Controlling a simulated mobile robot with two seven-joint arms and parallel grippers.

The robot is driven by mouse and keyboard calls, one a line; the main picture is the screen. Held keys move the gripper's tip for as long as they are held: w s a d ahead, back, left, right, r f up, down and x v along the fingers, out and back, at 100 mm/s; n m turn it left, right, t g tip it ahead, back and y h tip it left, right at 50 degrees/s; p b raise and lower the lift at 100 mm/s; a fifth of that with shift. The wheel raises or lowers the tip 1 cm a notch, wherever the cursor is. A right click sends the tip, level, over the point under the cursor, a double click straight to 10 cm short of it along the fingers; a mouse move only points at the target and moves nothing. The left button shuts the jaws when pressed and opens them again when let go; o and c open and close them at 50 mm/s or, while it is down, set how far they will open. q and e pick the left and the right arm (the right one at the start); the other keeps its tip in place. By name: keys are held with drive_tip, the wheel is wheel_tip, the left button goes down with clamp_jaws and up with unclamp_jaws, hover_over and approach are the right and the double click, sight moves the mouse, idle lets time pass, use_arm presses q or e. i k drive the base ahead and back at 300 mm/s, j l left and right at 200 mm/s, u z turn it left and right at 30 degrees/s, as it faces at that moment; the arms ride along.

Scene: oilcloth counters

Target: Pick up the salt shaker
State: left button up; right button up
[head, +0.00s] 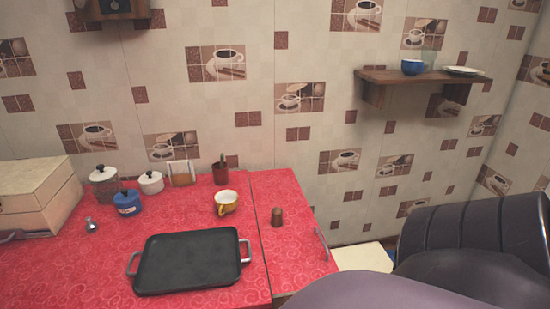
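A small silvery metal piece (91,225) that looks like the salt shaker stands on the red counter (60,265) at the left, in front of the blue pot and near the box. It is small in the head view, so its details are unclear. A brown, slightly tapered small vessel (277,217) stands farther right, beyond the seam in the counter. Neither of my grippers is in view. A large dark arm part of mine fills the lower right.
A black tray (190,263) with handles lies at the counter's front. A cream box (40,190) stands left. A wooden shelf (420,78) hangs right.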

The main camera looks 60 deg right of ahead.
sight(277, 221)
drive_tip(key=z, duration=1.8)
